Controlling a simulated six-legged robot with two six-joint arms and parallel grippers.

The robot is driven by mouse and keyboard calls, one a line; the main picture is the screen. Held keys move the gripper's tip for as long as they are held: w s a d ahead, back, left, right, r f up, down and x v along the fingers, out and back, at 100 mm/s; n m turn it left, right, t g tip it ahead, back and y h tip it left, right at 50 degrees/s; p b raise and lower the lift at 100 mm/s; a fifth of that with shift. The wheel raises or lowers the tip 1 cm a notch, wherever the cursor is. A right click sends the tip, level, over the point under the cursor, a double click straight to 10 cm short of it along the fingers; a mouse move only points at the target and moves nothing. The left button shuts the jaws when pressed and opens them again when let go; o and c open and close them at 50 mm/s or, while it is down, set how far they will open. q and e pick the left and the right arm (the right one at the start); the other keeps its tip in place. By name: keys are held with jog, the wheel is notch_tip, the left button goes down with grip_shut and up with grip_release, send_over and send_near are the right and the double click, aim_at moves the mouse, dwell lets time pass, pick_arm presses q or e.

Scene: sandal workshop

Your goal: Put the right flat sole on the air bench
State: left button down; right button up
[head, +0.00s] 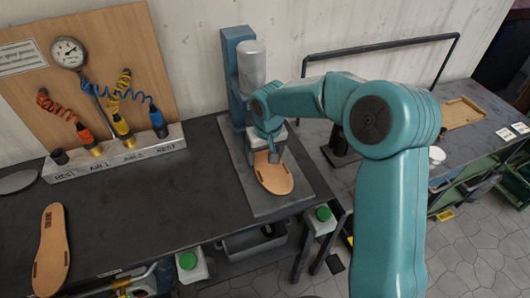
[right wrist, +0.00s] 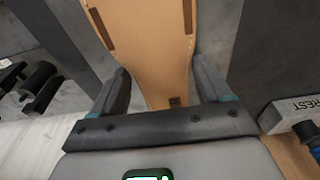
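A tan flat sole (head: 274,178) is at the grey base plate (head: 285,207) of the press; I cannot tell whether it touches the plate. My right gripper (head: 268,150) is at its far end. In the right wrist view the sole (right wrist: 150,45) runs between my right gripper's fingers (right wrist: 162,85), which look close against both its edges; its near end is partly hidden. A second tan sole (head: 50,252) lies on the dark bench (head: 150,220) at the left. My left gripper is not in view.
The blue press column (head: 238,65) with its grey cylinder (head: 251,65) stands behind my right gripper. A gauge and coiled hoses hang on the wooden board (head: 110,35). The middle of the bench is clear. A wooden tray (head: 461,113) sits at the right.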

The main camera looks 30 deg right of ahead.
jog(key=shift+s+a+r, duration=0.25)
jog(key=shift+s+r, duration=0.7)
jog(key=shift+r, duration=0.15)
